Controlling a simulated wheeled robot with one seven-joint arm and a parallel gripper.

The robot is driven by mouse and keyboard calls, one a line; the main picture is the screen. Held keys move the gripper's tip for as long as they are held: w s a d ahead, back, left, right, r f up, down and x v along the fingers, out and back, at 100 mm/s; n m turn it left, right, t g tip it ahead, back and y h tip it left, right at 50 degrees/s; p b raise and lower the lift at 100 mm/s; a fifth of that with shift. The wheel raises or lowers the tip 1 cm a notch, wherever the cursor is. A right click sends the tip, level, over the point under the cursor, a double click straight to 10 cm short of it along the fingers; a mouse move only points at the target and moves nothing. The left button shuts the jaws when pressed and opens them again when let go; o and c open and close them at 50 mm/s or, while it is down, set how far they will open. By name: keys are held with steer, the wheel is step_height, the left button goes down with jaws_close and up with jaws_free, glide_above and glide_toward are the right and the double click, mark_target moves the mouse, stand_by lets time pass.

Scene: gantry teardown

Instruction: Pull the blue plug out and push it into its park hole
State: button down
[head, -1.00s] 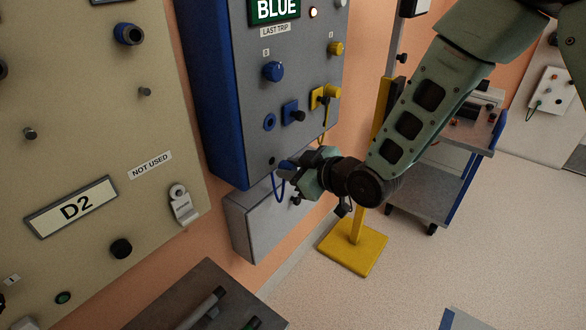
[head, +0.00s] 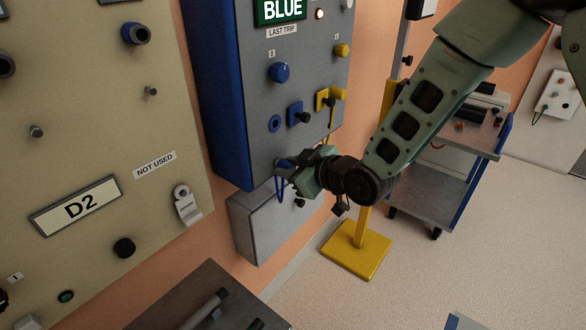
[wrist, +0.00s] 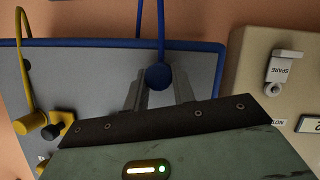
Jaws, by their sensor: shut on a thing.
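The blue plug (head: 283,164) is at the lower edge of the grey panel face (head: 262,150), and my gripper (head: 289,167) is shut on it. In the wrist view the plug's round blue end (wrist: 158,76) sits between the two grey fingers (wrist: 157,90), with its blue cable (wrist: 150,30) running up the picture. In the head view the cable loops below. The plug covers the place of a small dark hole. Whether it is in that hole or just in front of it I cannot tell. A blue ring socket (head: 275,123) higher on the panel is empty.
A blue block with a black knob (head: 298,114) and a blue knob (head: 279,72) are above my gripper. A grey box (head: 262,225) is below the panel. A yellow stand (head: 356,250) and cart (head: 435,185) stand right.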

stand_by(0.3)
steer(key=shift+w+a, duration=0.25)
steer(key=shift+a, duration=0.1)
steer(key=c, duration=1.1)
jaws_free()
